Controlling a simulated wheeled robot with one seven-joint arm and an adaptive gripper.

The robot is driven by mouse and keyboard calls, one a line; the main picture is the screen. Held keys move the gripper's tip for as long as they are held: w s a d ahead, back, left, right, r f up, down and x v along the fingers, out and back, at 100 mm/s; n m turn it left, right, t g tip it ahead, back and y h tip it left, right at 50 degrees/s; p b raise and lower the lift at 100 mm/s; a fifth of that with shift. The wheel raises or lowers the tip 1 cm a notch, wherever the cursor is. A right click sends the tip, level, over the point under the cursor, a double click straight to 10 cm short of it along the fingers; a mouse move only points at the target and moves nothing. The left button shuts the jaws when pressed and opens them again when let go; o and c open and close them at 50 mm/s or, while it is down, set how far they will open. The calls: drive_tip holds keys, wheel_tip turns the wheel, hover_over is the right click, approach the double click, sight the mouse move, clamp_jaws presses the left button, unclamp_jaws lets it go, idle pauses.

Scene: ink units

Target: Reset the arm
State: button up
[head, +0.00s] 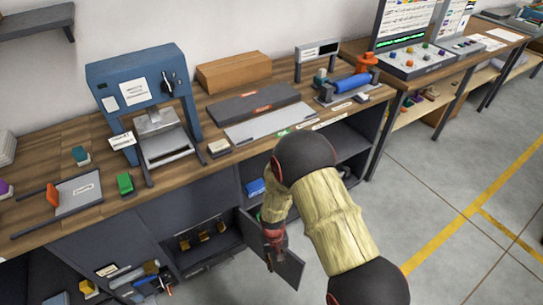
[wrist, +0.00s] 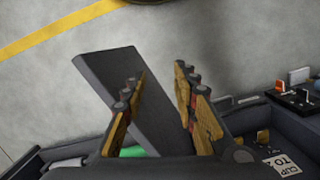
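My gripper (head: 273,236) hangs low in front of the bench, beside an open dark cabinet door (head: 287,268). In the wrist view my gripper (wrist: 156,78) has its two fingers spread apart. The dark door panel (wrist: 108,66) runs between and beyond the fingers there; I cannot tell whether they touch it. No object shows clamped in the fingers. My arm reaches in from the lower right of the head view, bent down at a black joint. It hides part of the cabinet front.
The wooden bench (head: 225,160) carries a blue press (head: 140,75), a cardboard-brown box (head: 233,72) and a blue roller unit (head: 350,84). Open compartments below hold small items, including a blue one (head: 255,187). Grey floor with a yellow line (head: 470,212) is clear at right.

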drive_tip(key=s+d+r+m+t+p, duration=0.1)
drive_tip(key=s+d+r, duration=0.4)
drive_tip(key=r, duration=1.3)
drive_tip(key=s+d+r+m+t+p, duration=0.1)
drive_tip(key=s+d+r, duration=0.4)
drive_tip(key=r, duration=1.3)
drive_tip(key=s+d+r+m+t+p, duration=0.1)
drive_tip(key=s+d+r+t, duration=0.4)
drive_tip(key=r, duration=1.4)
drive_tip(key=shift+s+d+y+p, duration=0.3)
drive_tip(key=shift+d+p, duration=0.5)
drive_tip(key=shift+d, duration=0.3)
drive_tip(key=shift+a, duration=0.1)
